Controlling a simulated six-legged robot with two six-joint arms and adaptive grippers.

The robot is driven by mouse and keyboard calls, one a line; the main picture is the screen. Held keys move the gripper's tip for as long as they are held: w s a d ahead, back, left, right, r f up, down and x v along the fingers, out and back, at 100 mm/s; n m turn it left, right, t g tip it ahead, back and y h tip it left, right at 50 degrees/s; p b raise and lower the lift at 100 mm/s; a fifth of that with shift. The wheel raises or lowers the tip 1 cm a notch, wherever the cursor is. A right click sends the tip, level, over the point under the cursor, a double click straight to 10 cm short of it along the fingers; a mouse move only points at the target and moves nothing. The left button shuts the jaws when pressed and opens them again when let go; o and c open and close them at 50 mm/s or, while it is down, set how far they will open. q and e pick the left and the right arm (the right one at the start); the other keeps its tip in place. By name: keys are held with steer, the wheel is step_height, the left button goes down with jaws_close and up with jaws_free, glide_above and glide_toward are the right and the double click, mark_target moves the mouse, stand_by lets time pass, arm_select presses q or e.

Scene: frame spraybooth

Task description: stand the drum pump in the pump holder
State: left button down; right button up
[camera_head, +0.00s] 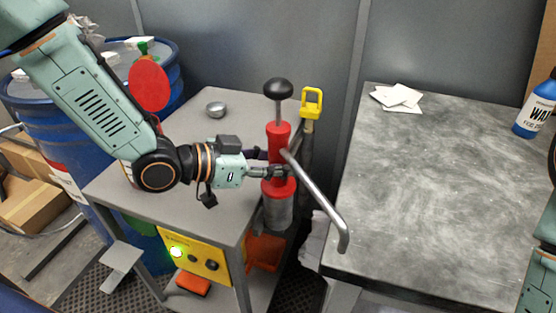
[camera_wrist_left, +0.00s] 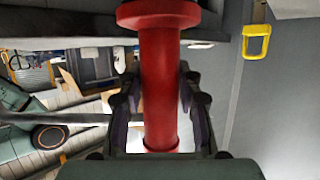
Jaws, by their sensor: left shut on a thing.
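The drum pump (camera_head: 279,140) is red, with a black knob on top and a bent grey spout (camera_head: 325,205) reaching down to the right. It stands about upright at the right edge of the grey bench. My left gripper (camera_head: 275,172) is shut around its red body from the left. In the left wrist view the red tube (camera_wrist_left: 160,85) lies between both fingers. A grey cylinder (camera_head: 278,214) sits directly under the pump's lower red collar; it may be the pump holder, and I cannot tell whether the pump is seated in it. My right gripper is out of view.
The grey bench (camera_head: 190,125) carries a small metal bowl (camera_head: 215,109). A yellow handle (camera_head: 312,103) stands close behind the pump. A second grey table (camera_head: 430,190) is on the right, with white sheets (camera_head: 398,97) and a blue bottle (camera_head: 536,108); its middle is clear.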

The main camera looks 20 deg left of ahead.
arm_select(q)
steer(key=shift+w+f, duration=0.1)
steer(key=c, duration=0.9)
jaws_free()
steer(key=shift+o, duration=0.4)
steer(key=shift+s+f, duration=0.2)
steer(key=shift+f, duration=0.05)
steer(key=shift+r, duration=0.1)
